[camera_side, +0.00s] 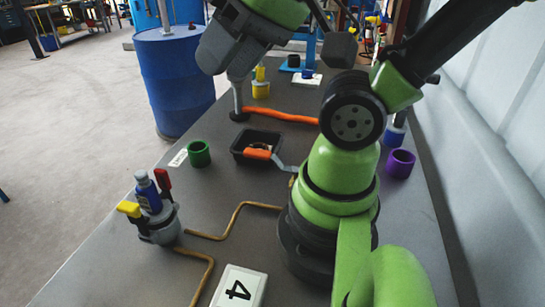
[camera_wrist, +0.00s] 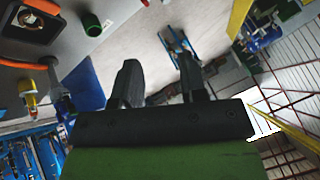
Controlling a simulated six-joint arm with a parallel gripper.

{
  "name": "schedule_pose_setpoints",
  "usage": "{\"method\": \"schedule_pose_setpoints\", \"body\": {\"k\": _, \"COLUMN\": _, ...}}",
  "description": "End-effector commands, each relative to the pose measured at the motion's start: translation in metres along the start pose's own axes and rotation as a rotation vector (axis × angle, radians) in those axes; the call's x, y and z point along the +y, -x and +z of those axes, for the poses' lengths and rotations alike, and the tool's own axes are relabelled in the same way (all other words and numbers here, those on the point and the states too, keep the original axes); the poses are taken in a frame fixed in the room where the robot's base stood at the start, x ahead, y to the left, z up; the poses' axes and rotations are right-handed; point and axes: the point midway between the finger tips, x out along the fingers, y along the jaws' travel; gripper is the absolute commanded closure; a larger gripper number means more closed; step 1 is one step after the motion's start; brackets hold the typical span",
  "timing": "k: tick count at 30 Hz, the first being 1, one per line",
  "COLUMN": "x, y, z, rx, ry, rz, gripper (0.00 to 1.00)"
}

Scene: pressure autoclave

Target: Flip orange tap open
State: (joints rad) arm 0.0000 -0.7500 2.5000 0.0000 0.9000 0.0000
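The orange tap handle (camera_side: 257,153) lies across the front side of an open black box (camera_side: 244,139) on the grey bench, in the middle of the side view. A grey bar runs from it to the right. In the wrist view, orange (camera_wrist: 30,7) shows in the black box (camera_wrist: 40,33) at the top left corner. My gripper (camera_wrist: 160,70) has its two dark fingers apart, with nothing between them. It is clear of the tap and points elsewhere. Its fingers cannot be made out in the side view.
An orange hose (camera_side: 282,117) runs from a grey post behind the box. A green ring (camera_side: 199,154) stands left of the box and a purple ring (camera_side: 400,163) to the right. A valve cluster (camera_side: 155,210) and bent brown pipes (camera_side: 236,220) are in front. A blue drum (camera_side: 175,82) stands beside the bench.

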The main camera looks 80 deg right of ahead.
Motion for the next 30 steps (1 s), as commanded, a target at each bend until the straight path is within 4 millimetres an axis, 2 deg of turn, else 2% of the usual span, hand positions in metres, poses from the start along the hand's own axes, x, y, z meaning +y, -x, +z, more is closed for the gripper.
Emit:
{"method": "schedule_pose_setpoints", "body": {"k": 1, "x": 0.0, "y": 0.0, "z": 0.0, "rx": -0.002, "ry": 0.002, "rz": 0.001, "gripper": 0.74}}
{"method": "schedule_pose_setpoints", "body": {"k": 4, "x": 0.0, "y": -0.004, "z": 0.001, "rx": -0.032, "ry": 0.023, "rz": 0.012, "gripper": 0.96}}
{"method": "schedule_pose_setpoints", "body": {"k": 5, "x": 0.0, "y": -0.005, "z": 0.001, "rx": -0.049, "ry": 0.036, "rz": 0.019, "gripper": 1.0}}
{"method": "schedule_pose_setpoints", "body": {"k": 14, "x": 0.004, "y": -0.045, "z": 0.015, "rx": -0.406, "ry": 0.34, "rz": 0.179, "gripper": 1.0}}
{"method": "schedule_pose_setpoints", "body": {"k": 30, "x": 0.021, "y": -0.123, "z": 0.055, "rx": -1.076, "ry": 1.114, "rz": 0.558, "gripper": 1.0}}
